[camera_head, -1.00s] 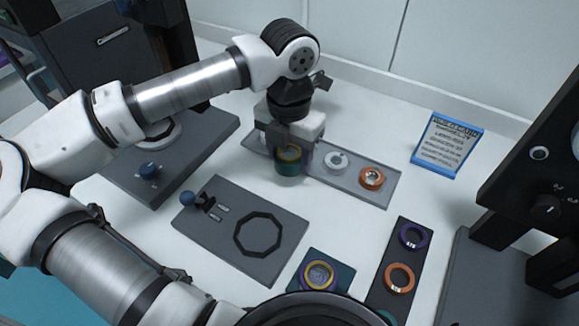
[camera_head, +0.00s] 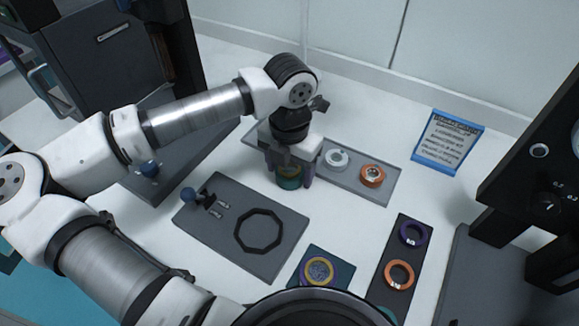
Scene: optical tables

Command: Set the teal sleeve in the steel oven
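The teal sleeve (camera_head: 289,182) sits between the fingers of my gripper (camera_head: 289,172), which is shut on it. A yellowish band shows on its upper part, and the fingers hide its sides. It is at the front-left edge of the grey tray (camera_head: 352,193); I cannot tell how high it is above the table. A dark cabinet with a handle (camera_head: 112,33) stands at the upper left. It may be the steel oven, but I see no label naming it.
A white ring (camera_head: 336,157) and an orange ring (camera_head: 372,173) lie on the tray. A grey plate with an octagonal outline (camera_head: 272,262) lies in front. A dark strip (camera_head: 392,306) carries purple and orange rings. A blue-framed sign (camera_head: 448,168) stands at the right.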

